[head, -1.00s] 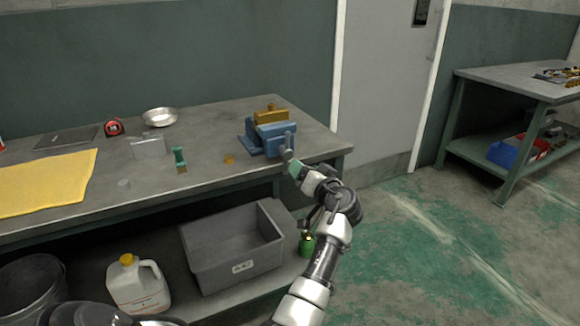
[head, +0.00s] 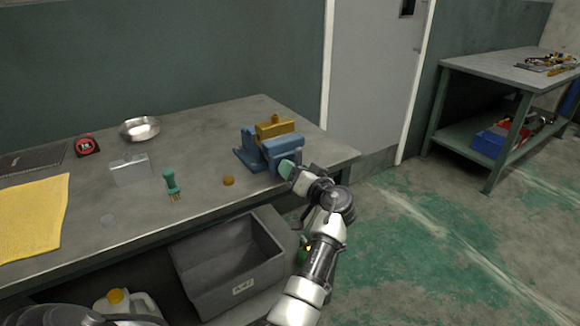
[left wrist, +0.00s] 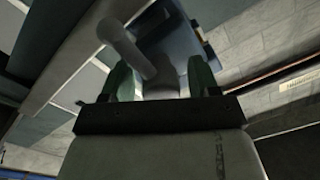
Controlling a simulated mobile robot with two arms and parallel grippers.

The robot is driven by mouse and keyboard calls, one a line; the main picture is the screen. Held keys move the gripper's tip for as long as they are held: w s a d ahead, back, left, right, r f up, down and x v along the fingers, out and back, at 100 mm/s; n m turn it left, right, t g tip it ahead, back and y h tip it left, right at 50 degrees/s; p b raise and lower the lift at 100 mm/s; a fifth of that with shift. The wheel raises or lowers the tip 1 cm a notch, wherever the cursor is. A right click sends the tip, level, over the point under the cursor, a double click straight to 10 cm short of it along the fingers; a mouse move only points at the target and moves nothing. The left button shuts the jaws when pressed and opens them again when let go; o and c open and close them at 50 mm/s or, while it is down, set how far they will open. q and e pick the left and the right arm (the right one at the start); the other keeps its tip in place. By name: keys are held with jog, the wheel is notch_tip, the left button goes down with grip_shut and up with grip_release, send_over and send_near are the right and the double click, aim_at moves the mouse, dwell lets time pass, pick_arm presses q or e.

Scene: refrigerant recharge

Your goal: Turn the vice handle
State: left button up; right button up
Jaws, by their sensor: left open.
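The blue vice (head: 283,152) with brass-coloured jaws (head: 275,128) sits at the right end of the workbench (head: 200,135). My left gripper (head: 291,170) is at the vice's front right side and partly hides the handle. In the left wrist view, the grey vice handle (left wrist: 125,48) slants down between the two green fingers of my left gripper (left wrist: 162,80). The fingers are open, one on each side; I cannot tell whether either touches it. The vice body (left wrist: 180,45) is behind the handle. My right gripper is out of view.
A grey bin (head: 230,265) is on the shelf below. Floor to the right is clear.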

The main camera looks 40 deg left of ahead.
pick_arm(q)
jog(key=shift+d, duration=0.15)
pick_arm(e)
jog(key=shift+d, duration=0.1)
pick_arm(q)
jog(key=c, duration=0.9)
jog(key=shift+m, duration=0.7)
jog(key=shift+m+p, duration=0.35)
jog(key=shift+m, duration=0.45)
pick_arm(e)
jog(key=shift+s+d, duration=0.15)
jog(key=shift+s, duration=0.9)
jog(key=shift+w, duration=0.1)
pick_arm(q)
jog(key=o, duration=0.9)
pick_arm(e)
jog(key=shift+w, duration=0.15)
